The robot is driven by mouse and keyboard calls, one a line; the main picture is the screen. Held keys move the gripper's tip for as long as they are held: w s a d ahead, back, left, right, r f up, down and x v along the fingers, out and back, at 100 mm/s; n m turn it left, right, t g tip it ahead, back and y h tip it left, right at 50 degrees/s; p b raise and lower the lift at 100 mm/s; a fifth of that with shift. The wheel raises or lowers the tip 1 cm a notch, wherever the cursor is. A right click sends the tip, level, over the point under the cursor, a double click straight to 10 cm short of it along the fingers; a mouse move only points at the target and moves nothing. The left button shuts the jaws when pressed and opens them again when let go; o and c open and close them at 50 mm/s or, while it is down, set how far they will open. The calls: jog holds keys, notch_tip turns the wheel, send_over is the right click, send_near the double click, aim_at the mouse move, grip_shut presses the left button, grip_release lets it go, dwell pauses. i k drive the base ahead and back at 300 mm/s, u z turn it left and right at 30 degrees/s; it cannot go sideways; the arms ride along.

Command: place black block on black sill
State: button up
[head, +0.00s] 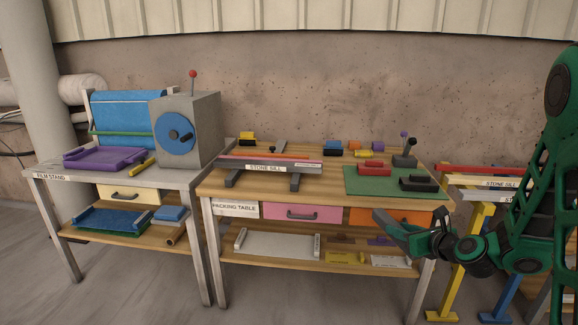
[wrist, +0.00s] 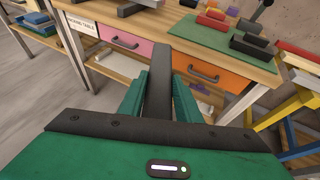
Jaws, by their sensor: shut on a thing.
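My gripper (head: 402,232) is in front of the packing table's right part. In the wrist view its two green fingers are shut on a long black block (wrist: 158,72), which points away from the camera toward the drawers. The block is held in the air, apart from the table. A dark-legged stand labelled STONE SILL (head: 266,168) stands on the packing table, left of my gripper. It has dark legs and a reddish strip on top; I cannot tell for sure that it is the black sill.
A green mat (head: 362,181) with dark blocks (head: 418,184) lies at the table's right. An orange drawer (head: 385,216) and a pink drawer (head: 290,211) are below the top. Coloured trestles (head: 470,240) stand at the right.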

aim_at(266, 163)
jog(key=z, duration=0.05)
jog(key=i, duration=1)
